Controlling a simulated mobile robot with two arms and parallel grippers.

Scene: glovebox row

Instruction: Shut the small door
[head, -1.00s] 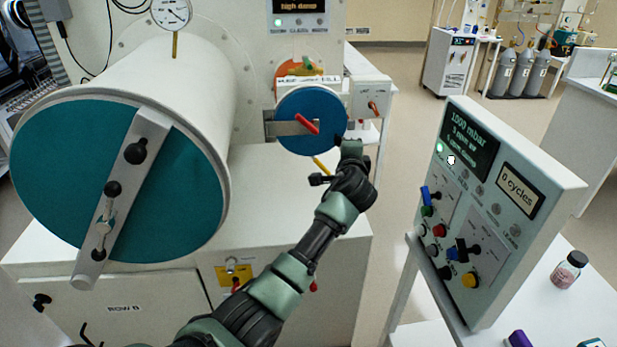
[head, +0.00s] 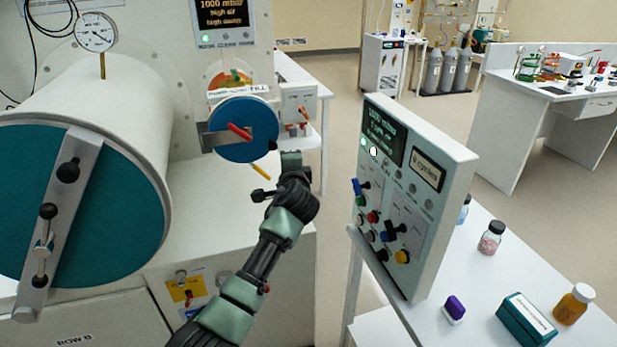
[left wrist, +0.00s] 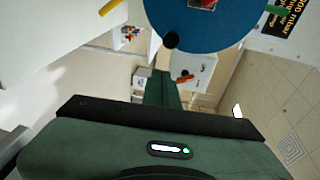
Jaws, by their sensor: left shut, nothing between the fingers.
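The small door (head: 252,145) is a round blue disc with a red handle (head: 239,132) and a grey bar (head: 214,139) reaching its left side. It stands in front of the small port at the centre left of the head view. Whether it sits flush or ajar is unclear. My left gripper (head: 291,155) is shut and empty just right of the door's lower right edge; I cannot tell if it touches. In the left wrist view the blue disc (left wrist: 200,32) fills the top, beyond the gripper's shut fingers (left wrist: 163,88). My right gripper is not in view.
A large white cylinder with a teal door (head: 115,215) stands at the left. A tilted control panel (head: 400,170) stands right of my arm. Its white table (head: 480,270) bears jars, a purple item and a green box. The floor between gripper and panel is clear.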

